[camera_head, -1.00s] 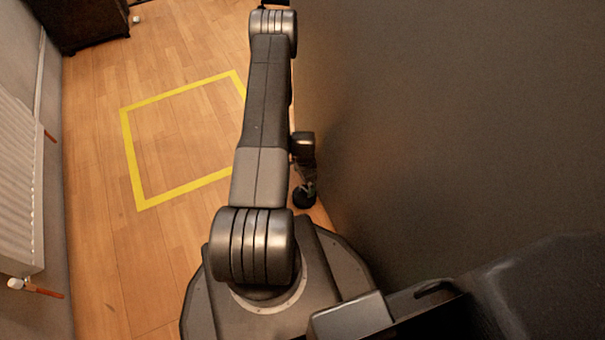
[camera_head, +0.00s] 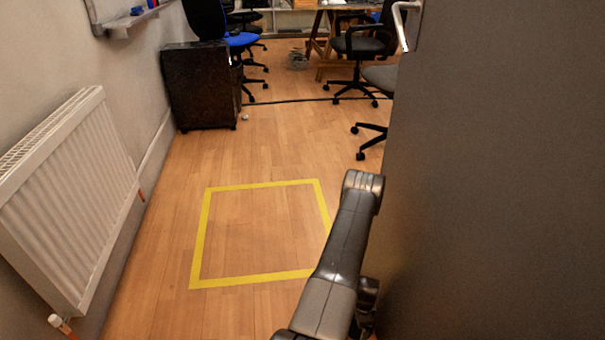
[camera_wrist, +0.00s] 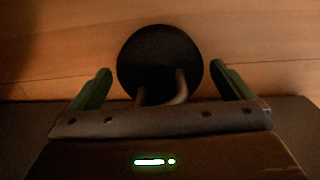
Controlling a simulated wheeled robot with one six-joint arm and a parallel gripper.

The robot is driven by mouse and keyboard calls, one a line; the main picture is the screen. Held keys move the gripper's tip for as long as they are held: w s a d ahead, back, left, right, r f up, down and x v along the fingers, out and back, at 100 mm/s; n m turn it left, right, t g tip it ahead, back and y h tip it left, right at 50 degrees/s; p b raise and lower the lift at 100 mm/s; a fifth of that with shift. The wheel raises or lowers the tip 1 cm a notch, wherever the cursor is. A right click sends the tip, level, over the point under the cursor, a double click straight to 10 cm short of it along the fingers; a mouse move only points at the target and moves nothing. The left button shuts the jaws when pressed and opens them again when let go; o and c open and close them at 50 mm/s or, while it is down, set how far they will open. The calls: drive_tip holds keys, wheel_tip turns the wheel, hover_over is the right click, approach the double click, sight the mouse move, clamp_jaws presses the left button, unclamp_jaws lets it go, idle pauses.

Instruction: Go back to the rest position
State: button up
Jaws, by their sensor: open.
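My gripper (camera_wrist: 160,70) shows in the wrist view with its two greenish fingers spread wide apart. No object is clamped between them. A dark round disc with two short prongs below it shows between the fingers, over wooden floor; I cannot tell what it is. In the head view my arm reaches up from the bottom edge, beside a dark grey panel. The gripper itself cannot be made out there.
A tall dark grey panel (camera_head: 490,180) stands close to my arm's right. A white radiator (camera_head: 70,195) is on the left wall. A yellow floor square (camera_head: 203,240) lies on open wooden floor. A dark cabinet (camera_head: 200,90) and office chairs (camera_head: 362,45) stand farther back.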

drive_tip(key=shift+r, duration=0.75)
drive_tip(key=shift+f, duration=0.15)
